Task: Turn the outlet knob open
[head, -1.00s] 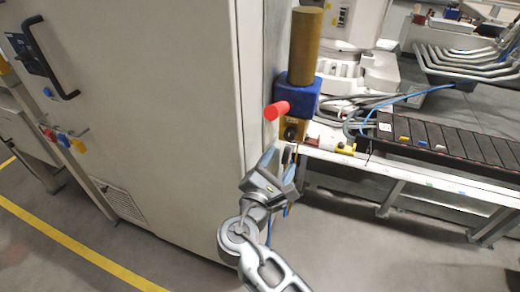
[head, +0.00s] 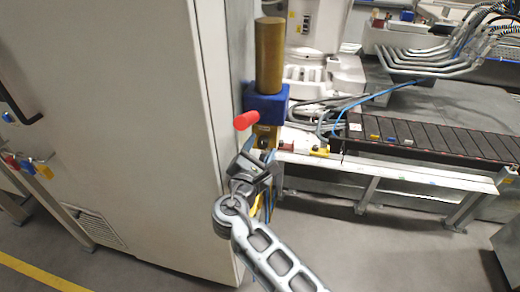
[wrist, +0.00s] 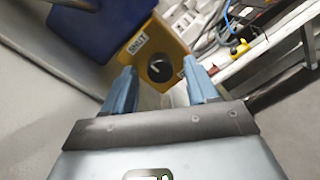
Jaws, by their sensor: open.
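The outlet knob (wrist: 159,68) is a round black dial with a pale pointer line on a yellow box (wrist: 150,48). A label on the box beside the knob reads "SHUT". In the head view the yellow box (head: 264,132) sits under a blue block, and the gripper partly hides it. My gripper (wrist: 161,82) is open and empty in the wrist view. Its two blue fingers point toward the box, with the knob seen between their tips; I see no contact. In the head view my gripper (head: 258,150) is just below the box.
A blue block (head: 266,104) carries a brown cylinder (head: 269,56) and a red handle (head: 246,120). A tall grey cabinet (head: 130,120) stands close on the left. A conveyor (head: 430,135) and a white frame rail (head: 390,172) lie right. Cables (head: 335,112) run behind.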

